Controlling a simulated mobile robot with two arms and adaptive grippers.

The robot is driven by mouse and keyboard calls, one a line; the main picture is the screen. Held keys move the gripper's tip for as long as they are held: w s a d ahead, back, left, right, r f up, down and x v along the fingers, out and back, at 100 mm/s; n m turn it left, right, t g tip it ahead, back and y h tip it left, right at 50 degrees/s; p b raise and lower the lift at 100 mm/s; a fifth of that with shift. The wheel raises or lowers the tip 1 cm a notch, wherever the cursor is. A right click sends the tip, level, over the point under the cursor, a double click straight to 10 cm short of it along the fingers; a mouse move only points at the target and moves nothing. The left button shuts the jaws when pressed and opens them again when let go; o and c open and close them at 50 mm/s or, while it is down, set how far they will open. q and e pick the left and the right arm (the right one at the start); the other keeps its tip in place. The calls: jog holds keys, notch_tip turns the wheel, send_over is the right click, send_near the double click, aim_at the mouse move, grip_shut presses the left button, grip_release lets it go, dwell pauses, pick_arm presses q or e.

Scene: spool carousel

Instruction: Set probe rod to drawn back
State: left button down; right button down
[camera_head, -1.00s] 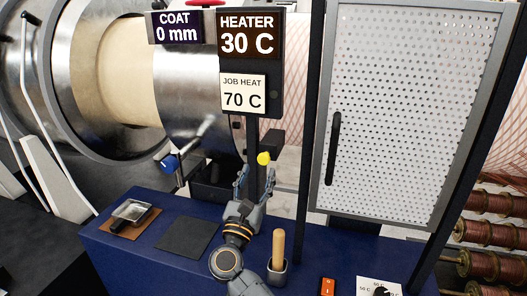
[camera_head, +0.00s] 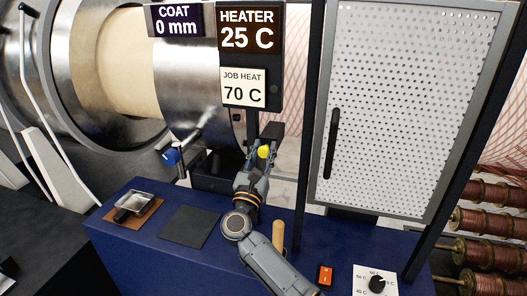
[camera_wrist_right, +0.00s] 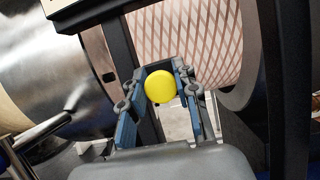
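A round yellow knob (camera_head: 264,152), which I take to be the end of the probe rod, shows below the heater sign. The rod itself is hidden or cannot be made out. My right gripper (camera_head: 262,150) reaches up to the knob, one finger on each side. In the right wrist view the yellow knob (camera_wrist_right: 160,87) sits between the fingertips of the right gripper (camera_wrist_right: 159,80). The fingers look spread, with gaps beside the knob; I see no clear contact. My left gripper is not in view.
Signs read HEATER 25 C (camera_head: 249,30), JOB HEAT 70 C (camera_head: 244,88) and COAT 0 mm (camera_head: 177,20). A blue-ended lever (camera_head: 171,157) is left of my gripper. A wooden handle (camera_head: 278,235), orange switch (camera_head: 324,276) and black dial (camera_head: 377,284) are on the blue bench (camera_head: 150,248).

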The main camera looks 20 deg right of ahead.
jog(key=shift+s+a+f, duration=0.1)
jog(key=shift+s+a, duration=0.05)
jog(key=s+a, duration=0.1)
jog(key=s+a+b, duration=0.1)
jog(key=s, duration=0.1)
jog(key=s+a+b, duration=0.1)
jog(key=shift+s, duration=0.15)
jog(key=c, duration=1.2)
grip_release()
jog(key=shift+o, duration=1)
jog(key=shift+s, duration=0.2)
